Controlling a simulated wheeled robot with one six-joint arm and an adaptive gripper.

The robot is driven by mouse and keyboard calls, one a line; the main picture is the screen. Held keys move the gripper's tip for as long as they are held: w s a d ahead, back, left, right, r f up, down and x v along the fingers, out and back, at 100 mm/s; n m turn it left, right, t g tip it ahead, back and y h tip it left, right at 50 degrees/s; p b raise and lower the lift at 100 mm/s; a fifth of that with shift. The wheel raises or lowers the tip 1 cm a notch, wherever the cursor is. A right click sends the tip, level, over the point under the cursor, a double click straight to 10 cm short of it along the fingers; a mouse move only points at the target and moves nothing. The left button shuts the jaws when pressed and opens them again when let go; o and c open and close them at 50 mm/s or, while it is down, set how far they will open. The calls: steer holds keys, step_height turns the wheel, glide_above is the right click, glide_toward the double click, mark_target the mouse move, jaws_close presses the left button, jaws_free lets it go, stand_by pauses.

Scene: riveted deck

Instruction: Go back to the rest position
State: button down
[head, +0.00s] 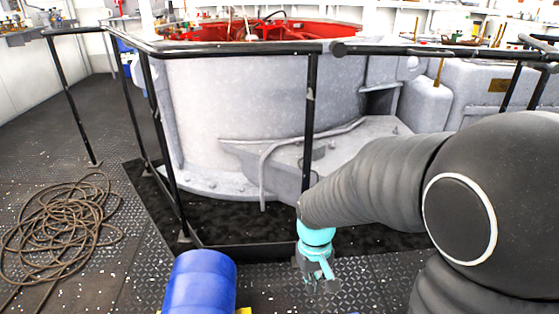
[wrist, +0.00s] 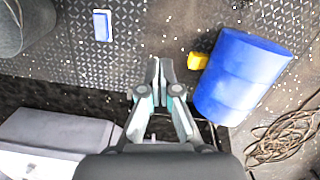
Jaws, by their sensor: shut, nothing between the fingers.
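My gripper (head: 318,284) hangs at the end of my arm, pointing down over the dark deck in front of the railing, just right of a blue barrel (head: 201,283). In the wrist view my gripper (wrist: 160,65) has its two fingers together with nothing between them. The blue barrel (wrist: 243,77) lies to the right of the fingers there, apart from them.
A black railing (head: 310,120) surrounds a large grey machine (head: 235,110). A coiled rope (head: 62,230) lies on the deck at left. The wrist view also shows a yellow object (wrist: 197,61), a blue-and-white box (wrist: 102,25) and a grey bucket (wrist: 25,25).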

steer(key=s+d+r+m+t+p, duration=0.1)
steer(key=s+d+r+t, duration=0.2)
steer(key=r, duration=0.6)
steer(key=s+d+r+m+t+p, duration=0.1)
steer(key=s+d+r, duration=0.4)
steer(key=r, duration=0.5)
steer(key=s+m+t, duration=0.1)
steer(key=s+t, duration=0.1)
steer(key=shift+s+r+m+t, duration=0.2)
steer(key=shift+s+m+t, duration=0.1)
steer(key=shift+s, duration=0.05)
